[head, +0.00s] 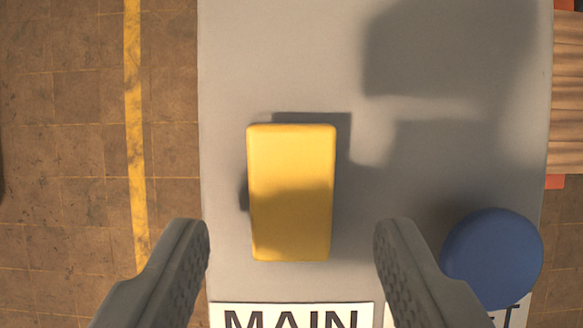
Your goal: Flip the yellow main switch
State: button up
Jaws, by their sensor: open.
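The yellow main switch (291,193) is an upright rectangular block on a grey panel (285,60), a little left of the panel's middle in the head view. A white label (290,316) reading "MAIN" lies just below it, cut off by the frame's bottom edge. My gripper (291,232) is open, with one dark finger low on each side of the switch. Both fingers appear clear of it, with gaps left and right. How far the fingertips are from the panel's surface I cannot tell.
A round blue button (493,258) sits right of my right finger, close to it. A second, partly hidden label (505,314) lies below it. Brown tiled floor with a yellow line (134,130) shows left of the panel. Wooden planks (567,95) show at the right edge.

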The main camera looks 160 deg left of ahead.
aim_at(291, 197)
jog(key=shift+x, duration=1.15)
jog(key=c, duration=1)
jog(key=shift+w+d+r+g+y, duration=0.1)
jog(key=shift+w+g+y, duration=0.1)
jog(key=shift+g, duration=0.4)
jog(key=shift+w+g+y, duration=0.1)
jog(key=shift+g+y, duration=0.1)
jog(key=shift+g, duration=0.4)
jog(key=shift+w+g+y, duration=0.15)
jog(key=shift+g+y, duration=0.15)
jog(key=shift+g, duration=0.7)
jog(key=o, duration=1)
jog(key=shift+r, duration=0.1)
